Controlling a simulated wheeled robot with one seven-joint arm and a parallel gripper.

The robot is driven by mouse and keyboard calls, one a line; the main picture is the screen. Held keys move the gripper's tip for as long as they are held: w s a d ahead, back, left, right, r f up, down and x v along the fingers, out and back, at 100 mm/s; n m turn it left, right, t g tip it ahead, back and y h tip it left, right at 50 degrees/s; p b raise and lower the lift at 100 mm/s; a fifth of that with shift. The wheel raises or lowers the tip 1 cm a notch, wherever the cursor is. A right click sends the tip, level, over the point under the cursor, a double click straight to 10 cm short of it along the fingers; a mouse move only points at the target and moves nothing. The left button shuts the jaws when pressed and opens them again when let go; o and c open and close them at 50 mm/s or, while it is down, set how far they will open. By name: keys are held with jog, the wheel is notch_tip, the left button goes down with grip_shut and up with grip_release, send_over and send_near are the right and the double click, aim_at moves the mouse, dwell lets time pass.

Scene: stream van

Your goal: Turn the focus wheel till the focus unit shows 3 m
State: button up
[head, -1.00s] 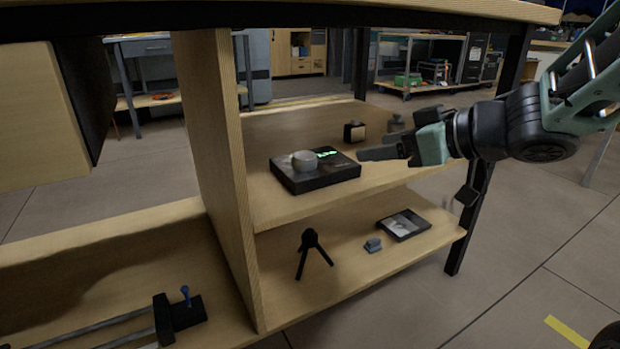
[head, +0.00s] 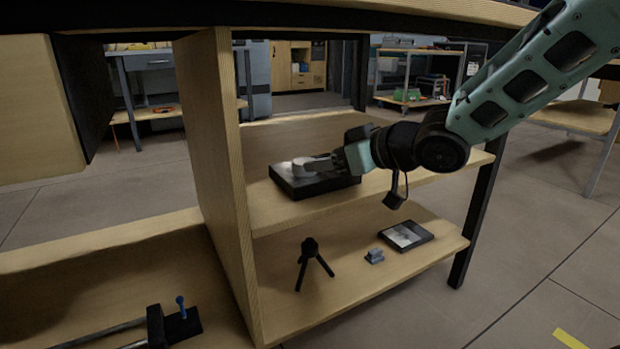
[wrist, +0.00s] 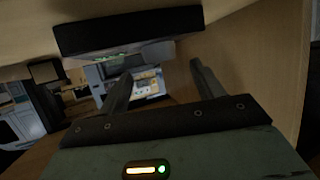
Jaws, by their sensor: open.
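The focus unit (head: 298,187) is a flat black box on the upper shelf. Its light grey round focus wheel (head: 305,166) shows on top. My gripper (head: 330,161) reaches in from the right, with its fingers low over the unit at the wheel's right side. Contact cannot be told. In the wrist view my gripper (wrist: 162,70) is open, with its two fingers apart and the unit (wrist: 130,30) above them in the picture. A small green glow of the display shows there, but the reading is not legible. My gripper hides the display in the head view.
A wooden upright (head: 215,170) stands left of the unit, and the tabletop is overhead. The lower shelf holds a small black tripod (head: 311,262), a grey clip-like piece (head: 374,256) and a dark framed tray (head: 405,236). Open floor lies to the right.

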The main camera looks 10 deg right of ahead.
aim_at(316, 176)
jog(key=b+x, duration=0.2)
jog(key=x, duration=0.2)
jog(key=shift+f+b, duration=0.2)
jog(key=shift+b, duration=0.2)
jog(key=shift+w+a+b, duration=0.5)
jog(key=shift+w+b, duration=0.05)
jog(key=shift+w, duration=0.05)
jog(key=shift+c, duration=0.4)
jog(key=shift+f, duration=0.15)
jog(key=c, duration=0.9)
